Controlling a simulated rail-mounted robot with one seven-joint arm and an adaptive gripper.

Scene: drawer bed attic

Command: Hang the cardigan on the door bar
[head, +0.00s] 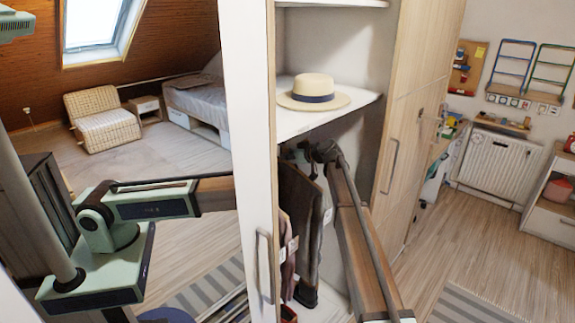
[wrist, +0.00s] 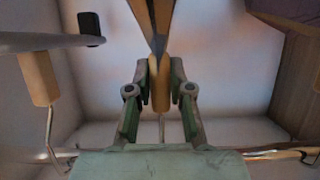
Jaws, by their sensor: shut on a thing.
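In the wrist view my gripper (wrist: 160,72) is shut on a tan wooden piece (wrist: 160,98), which looks like part of a hanger. A dark, pointed shape (wrist: 158,42) sits just above the fingers. In the head view several dark garments (head: 301,215) hang in the open wardrobe; I cannot tell which is the cardigan. The fingers are not clearly visible there, where my arm reaches into the wardrobe. The white wardrobe door (head: 248,150) stands open, with a vertical metal bar handle (head: 265,268). I cannot tell whether this handle is the door bar.
A straw hat (head: 314,90) with a dark band lies on the white shelf (head: 350,107) above the garments. In the wrist view a grey rail (wrist: 40,42) and a second wooden piece (wrist: 39,80) are at left. A closed wooden door (head: 405,130) stands right of the compartment.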

